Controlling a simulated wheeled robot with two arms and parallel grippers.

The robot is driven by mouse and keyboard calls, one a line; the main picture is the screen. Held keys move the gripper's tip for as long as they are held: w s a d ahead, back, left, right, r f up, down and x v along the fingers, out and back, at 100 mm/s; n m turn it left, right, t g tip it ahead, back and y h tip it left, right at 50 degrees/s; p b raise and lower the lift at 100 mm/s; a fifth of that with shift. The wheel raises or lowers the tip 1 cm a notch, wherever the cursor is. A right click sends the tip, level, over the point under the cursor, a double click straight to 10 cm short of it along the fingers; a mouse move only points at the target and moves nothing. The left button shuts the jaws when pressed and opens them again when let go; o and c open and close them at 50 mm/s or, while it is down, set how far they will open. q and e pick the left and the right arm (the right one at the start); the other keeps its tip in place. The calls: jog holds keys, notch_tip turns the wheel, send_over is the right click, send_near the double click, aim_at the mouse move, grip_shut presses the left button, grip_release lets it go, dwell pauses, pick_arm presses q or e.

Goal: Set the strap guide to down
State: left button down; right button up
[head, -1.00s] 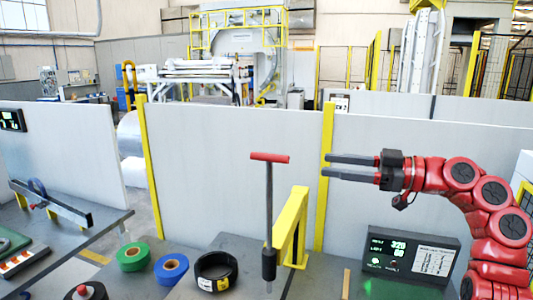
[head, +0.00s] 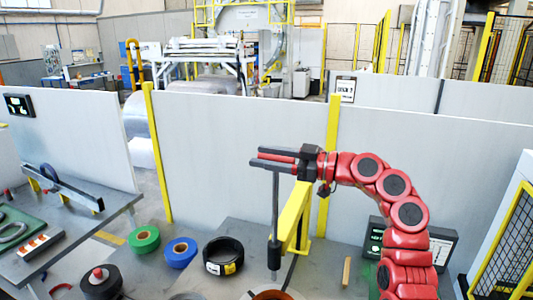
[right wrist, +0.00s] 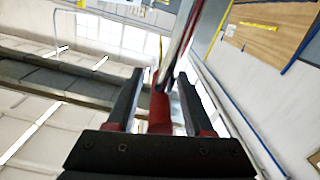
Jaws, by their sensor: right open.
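The strap guide appears to be the upright grey rod (head: 275,205) with a red crossbar handle on top and a dark sleeve (head: 274,255) near its foot, beside a yellow post (head: 295,220). My right gripper (head: 255,158) is open at the top of the rod, with its fingers pointing left along the handle. In the right wrist view the red handle (right wrist: 160,110) lies between the two open fingers, with a gap on each side. The fingers hide much of the handle in the head view. My left gripper is not in view.
A green roll (head: 144,239), a blue roll (head: 180,252) and a black roll (head: 223,256) lie left of the rod. A copper-coloured ring (head: 272,295) is at the bottom edge. A display box (head: 445,248) stands behind my right arm. Grey panels (head: 240,150) close off the back.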

grip_shut()
dwell(1.4)
